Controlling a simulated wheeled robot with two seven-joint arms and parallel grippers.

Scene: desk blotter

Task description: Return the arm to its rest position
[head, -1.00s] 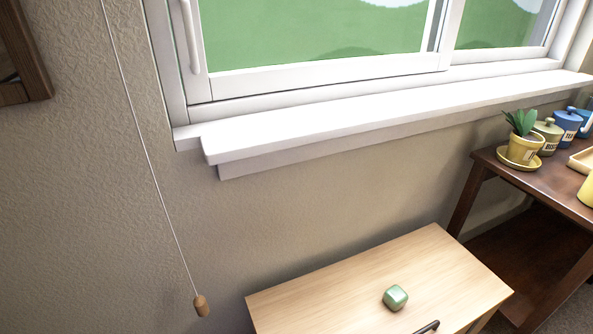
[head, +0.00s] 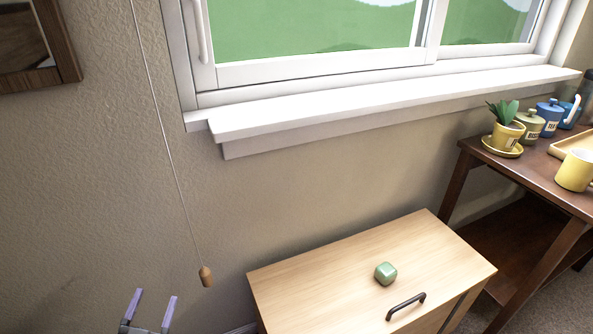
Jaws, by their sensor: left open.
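My left gripper (head: 151,308) shows at the bottom left of the head view, with two purple-grey fingers pointing up and spread apart. It is open and nothing is between the fingers. It is left of the light wooden cabinet (head: 330,262) and below the wooden pull (head: 206,276) of a hanging cord, apart from both in the picture. The rest of the left arm is out of frame. My right gripper is not in view.
A green rounded cube (head: 386,273) lies on the cabinet top, behind a dark handle (head: 406,306). A dark wooden table (head: 470,165) at the right carries a potted plant (head: 506,130), jars and a yellow mug (head: 575,171). A white window sill (head: 390,100) juts from the wall.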

